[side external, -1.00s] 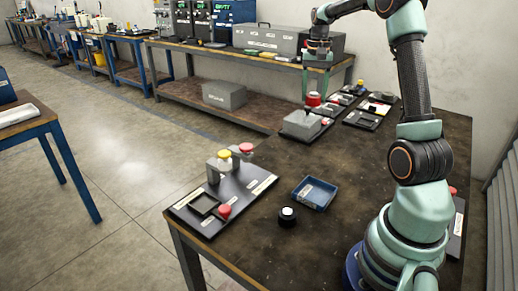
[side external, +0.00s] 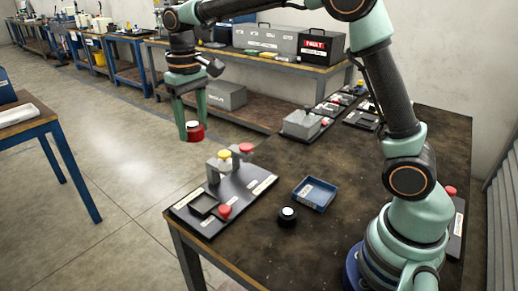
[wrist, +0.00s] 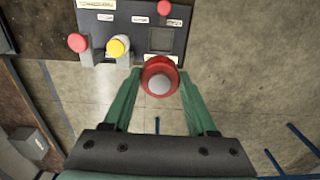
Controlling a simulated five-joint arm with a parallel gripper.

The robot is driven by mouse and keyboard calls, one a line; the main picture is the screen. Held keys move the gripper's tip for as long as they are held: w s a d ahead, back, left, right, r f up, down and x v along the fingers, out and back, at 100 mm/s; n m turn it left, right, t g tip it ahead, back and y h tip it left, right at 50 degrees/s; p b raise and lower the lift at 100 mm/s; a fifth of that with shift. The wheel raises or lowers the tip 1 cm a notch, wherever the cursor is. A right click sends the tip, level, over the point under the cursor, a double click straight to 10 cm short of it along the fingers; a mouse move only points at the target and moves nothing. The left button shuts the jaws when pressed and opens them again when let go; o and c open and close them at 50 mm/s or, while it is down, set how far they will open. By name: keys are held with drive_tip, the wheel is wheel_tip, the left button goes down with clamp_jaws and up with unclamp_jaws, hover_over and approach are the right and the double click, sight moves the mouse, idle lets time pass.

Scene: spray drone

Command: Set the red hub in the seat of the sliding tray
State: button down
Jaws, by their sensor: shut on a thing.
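My gripper (side external: 193,127) is shut on the red hub (side external: 195,133), a round red piece with a pale centre. It holds the hub well above the bench, toward the far left of the black board (side external: 238,201). In the wrist view the hub (wrist: 149,74) sits between the fingertips and overlaps the board's edge. A square, dark-centred piece (side external: 203,205) on the board's near-left part looks like the sliding tray with its seat. It shows in the wrist view (wrist: 161,39) just above the hub, apart from it, and looks empty.
The board also carries a yellow-topped knob (side external: 224,154) on a grey bracket and red knobs (side external: 225,211) (side external: 246,148). A grey block (side external: 301,124) stands farther back.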

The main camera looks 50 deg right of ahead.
sight(204, 204)
wheel_tip(204, 204, down, 20)
drive_tip(key=shift+a+r, duration=0.1)
drive_tip(key=shift+a, duration=0.05)
idle(0.4)
drive_tip(key=shift+c, duration=1)
unclamp_jaws()
drive_tip(key=shift+f, duration=0.2)
wheel_tip(204, 204, up, 13)
drive_tip(key=s+d+r+t, duration=0.2)
drive_tip(key=s+d+r, duration=0.1)
drive_tip(key=s, duration=0.5)
drive_tip(key=s+d+r+t, duration=0.3)
drive_tip(key=s+d+r, duration=0.1)
drive_tip(key=s, duration=0.5)
drive_tip(key=shift+s+r+t, duration=0.25)
drive_tip(key=shift+r+t, duration=0.05)
drive_tip(key=shift+r, duration=0.6)
